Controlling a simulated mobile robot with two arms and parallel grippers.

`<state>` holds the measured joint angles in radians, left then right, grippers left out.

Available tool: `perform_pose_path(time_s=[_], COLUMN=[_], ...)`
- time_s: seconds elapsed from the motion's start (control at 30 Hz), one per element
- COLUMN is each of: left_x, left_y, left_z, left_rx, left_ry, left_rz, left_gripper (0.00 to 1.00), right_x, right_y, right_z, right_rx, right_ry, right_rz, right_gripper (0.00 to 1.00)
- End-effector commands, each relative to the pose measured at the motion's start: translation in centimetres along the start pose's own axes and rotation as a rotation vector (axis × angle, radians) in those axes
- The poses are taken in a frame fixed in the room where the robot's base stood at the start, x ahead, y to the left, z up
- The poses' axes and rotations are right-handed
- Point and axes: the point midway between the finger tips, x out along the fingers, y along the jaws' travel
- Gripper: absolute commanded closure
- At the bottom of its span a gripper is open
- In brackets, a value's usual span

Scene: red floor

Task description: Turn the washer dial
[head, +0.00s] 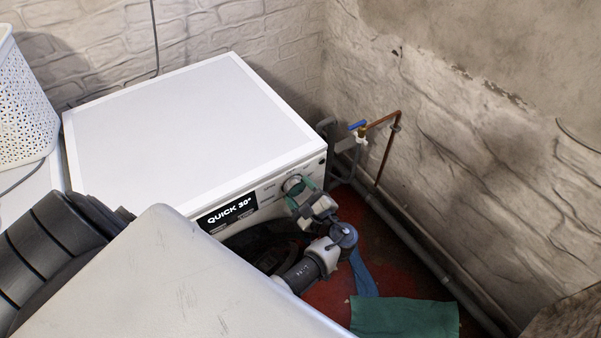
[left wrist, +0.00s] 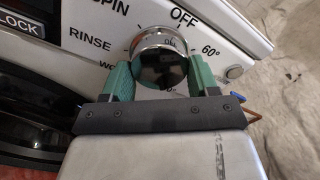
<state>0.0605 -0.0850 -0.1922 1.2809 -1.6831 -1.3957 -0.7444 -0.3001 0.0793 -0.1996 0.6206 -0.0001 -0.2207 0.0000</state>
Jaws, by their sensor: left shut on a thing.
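The washer (head: 195,115) is a white machine standing against the brick wall, with a dark display (head: 228,213) reading "QUICK 30°" on its front panel. Its dial (head: 293,184) is a round chrome knob, partly covered by my gripper in the head view. My left gripper (head: 301,191) is at the dial. In the left wrist view, the dial (left wrist: 160,62) sits between the two green fingers of the left gripper (left wrist: 163,78), which are shut on its sides. Panel labels around it read SPIN, OFF, RINSE and 60°. My right gripper is not in view.
A white perforated basket (head: 24,105) stands at the left. A copper pipe with a blue-handled tap (head: 357,126) is on the wall right of the washer. A green cloth (head: 403,317) and a blue cloth (head: 363,273) lie on the red floor. A grey pipe (head: 430,265) runs along the wall base.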

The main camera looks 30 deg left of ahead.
Motion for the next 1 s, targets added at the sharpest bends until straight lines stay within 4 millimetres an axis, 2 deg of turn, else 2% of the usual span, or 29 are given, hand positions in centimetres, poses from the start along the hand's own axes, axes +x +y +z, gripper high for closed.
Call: perform_pose_path(time_s=[0.2,0.73,0.77,0.8,0.9,1.0], left_x=[-0.04,-0.05,-0.05,-0.05,-0.05,-0.04], left_y=[-0.03,0.09,0.09,0.09,0.09,0.08], left_z=[0.00,-0.10,-0.10,-0.10,-0.08,-0.06], left_rx=[0.067,0.087,0.087,0.087,0.087,0.086], left_ry=[0.003,0.003,0.003,0.003,0.002,0.002], left_rz=[-0.001,0.000,0.000,0.000,0.000,0.000], left_gripper=[0.64,0.64,0.37,0.31,0.17,0.17], right_x=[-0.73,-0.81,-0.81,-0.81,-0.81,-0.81], right_y=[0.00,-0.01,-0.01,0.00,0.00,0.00], right_z=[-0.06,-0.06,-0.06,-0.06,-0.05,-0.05], right_rx=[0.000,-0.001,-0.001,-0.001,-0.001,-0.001], right_ry=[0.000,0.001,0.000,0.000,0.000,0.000], right_rz=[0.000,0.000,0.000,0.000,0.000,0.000], right_gripper=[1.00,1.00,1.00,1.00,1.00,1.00])
